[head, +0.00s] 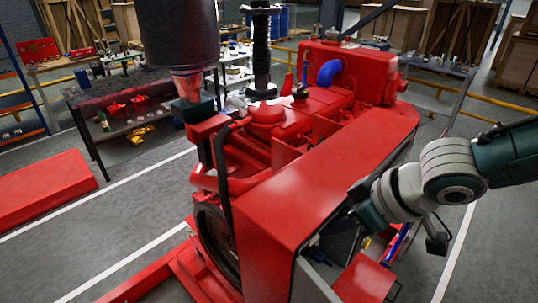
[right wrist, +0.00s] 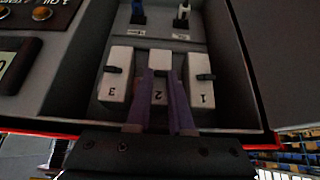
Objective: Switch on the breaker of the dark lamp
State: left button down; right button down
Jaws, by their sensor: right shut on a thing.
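In the right wrist view, three pale breakers stand in a row inside a grey box: breaker 3 (right wrist: 115,90) on the left, breaker 2 (right wrist: 159,58) in the middle and breaker 1 (right wrist: 198,92) on the right. Breakers 3 and 1 show small dark levers. My right gripper (right wrist: 163,76) has its two purple fingers at breaker 2, closed on its lever, which they mostly hide. My left gripper is not visible.
The box walls stand close on the right.

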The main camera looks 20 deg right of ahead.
dwell(0.3)
jog(key=c, duration=0.8)
grip_release()
jog(key=v, duration=1)
jog(key=shift+b, duration=0.45)
